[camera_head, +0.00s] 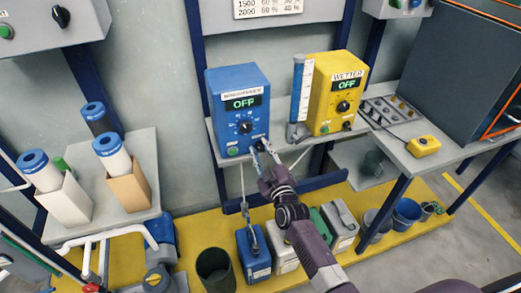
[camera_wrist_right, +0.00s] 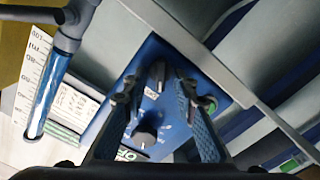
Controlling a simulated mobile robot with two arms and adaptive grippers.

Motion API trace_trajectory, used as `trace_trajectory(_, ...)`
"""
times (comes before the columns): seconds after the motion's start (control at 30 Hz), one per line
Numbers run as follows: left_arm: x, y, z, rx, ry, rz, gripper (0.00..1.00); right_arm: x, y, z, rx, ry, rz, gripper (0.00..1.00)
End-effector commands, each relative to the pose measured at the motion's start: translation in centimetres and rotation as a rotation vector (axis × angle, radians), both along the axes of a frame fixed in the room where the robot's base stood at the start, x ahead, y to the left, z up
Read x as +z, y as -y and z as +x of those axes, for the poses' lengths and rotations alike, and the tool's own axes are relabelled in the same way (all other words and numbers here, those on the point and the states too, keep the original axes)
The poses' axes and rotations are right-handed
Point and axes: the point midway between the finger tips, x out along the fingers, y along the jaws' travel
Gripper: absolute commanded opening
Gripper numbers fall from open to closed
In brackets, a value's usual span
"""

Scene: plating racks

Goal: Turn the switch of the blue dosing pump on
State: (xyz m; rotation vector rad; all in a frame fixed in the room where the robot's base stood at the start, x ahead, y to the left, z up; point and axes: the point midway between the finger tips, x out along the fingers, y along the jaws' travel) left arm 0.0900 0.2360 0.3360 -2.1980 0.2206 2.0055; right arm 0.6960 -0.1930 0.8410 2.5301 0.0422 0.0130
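The blue dosing pump (camera_head: 225,92) stands on the shelf. Its green display (camera_head: 243,103) reads OFF, with a dial knob (camera_head: 245,127) below and a green button (camera_head: 232,151) at lower left. My right gripper (camera_head: 262,148) is at the pump's lower right front, partly covering the switch there. In the right wrist view the pump (camera_wrist_right: 168,105) appears upside down. The gripper (camera_wrist_right: 155,88) is open, with one finger on each side of the black switch (camera_wrist_right: 156,75); contact cannot be told. The knob (camera_wrist_right: 145,132) also shows between the fingers. My left gripper is not in view.
A yellow pump (camera_head: 328,100) reading OFF and a blue graduated tube (camera_head: 301,88) stand to the right on the shelf (camera_head: 281,146). A small yellow box (camera_head: 423,146) is on the right table. Canisters (camera_head: 253,256) stand below. White-and-blue cylinders (camera_head: 112,152) are at left.

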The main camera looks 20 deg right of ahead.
Motion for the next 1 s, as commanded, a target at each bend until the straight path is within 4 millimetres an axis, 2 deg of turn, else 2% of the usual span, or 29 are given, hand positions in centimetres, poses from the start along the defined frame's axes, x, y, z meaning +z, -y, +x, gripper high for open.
trace_trajectory(0.13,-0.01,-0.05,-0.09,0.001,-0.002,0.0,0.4,-0.01,-0.02,-0.02,0.0,0.0,0.0,0.26)
trace_trajectory(0.4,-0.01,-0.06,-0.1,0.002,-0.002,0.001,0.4,-0.03,-0.02,-0.04,0.0,0.0,0.0,0.0)
trace_trajectory(0.77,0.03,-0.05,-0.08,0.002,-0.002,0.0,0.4,-0.01,0.0,-0.05,0.001,-0.001,0.021,0.0)
trace_trajectory(1.0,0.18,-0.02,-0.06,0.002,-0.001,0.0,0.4,0.07,0.05,-0.04,0.001,-0.004,0.133,0.0)
